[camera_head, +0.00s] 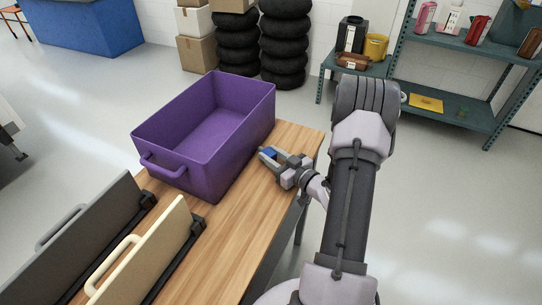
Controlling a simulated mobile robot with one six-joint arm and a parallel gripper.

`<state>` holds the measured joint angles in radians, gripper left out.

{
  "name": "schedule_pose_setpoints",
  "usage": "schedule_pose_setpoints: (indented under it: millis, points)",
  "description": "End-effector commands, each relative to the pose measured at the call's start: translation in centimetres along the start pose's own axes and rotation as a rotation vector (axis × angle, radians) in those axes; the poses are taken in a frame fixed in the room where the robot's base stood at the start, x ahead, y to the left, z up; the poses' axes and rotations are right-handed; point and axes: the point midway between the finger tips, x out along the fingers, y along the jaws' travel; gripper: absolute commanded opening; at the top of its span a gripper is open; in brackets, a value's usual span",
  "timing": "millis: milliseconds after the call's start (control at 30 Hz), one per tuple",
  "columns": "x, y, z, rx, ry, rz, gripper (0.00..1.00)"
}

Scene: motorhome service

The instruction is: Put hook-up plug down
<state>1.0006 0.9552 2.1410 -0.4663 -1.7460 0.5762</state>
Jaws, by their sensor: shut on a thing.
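My gripper (267,155) is at the right side of the wooden table (228,215), just right of the purple crate. It is shut on a small blue thing, which appears to be the hook-up plug (269,152). Only a little of the plug shows between the fingers. I cannot tell whether the plug touches the table top or is held just above it.
An empty-looking purple crate (189,178) with a handle stands on the table. Dark grey (95,235) and cream (150,250) panels stand upright at the front left. Bare wood lies between crate and front right edge. A shelf (455,45) stands behind.

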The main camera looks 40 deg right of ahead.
Motion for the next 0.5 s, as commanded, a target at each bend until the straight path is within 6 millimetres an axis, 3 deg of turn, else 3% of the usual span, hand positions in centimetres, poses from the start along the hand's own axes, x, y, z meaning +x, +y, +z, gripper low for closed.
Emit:
schedule_pose_setpoints:
  millis: [33, 133, 500]
  points:
    - [0.01, -0.01, 0.17, 0.000, 0.000, 0.000, 0.36]
    - [0.00, -0.01, 0.08, 0.000, 0.000, 0.000, 0.54]
    - [-0.18, 0.00, -0.45, 0.000, 0.000, 0.000, 0.54]
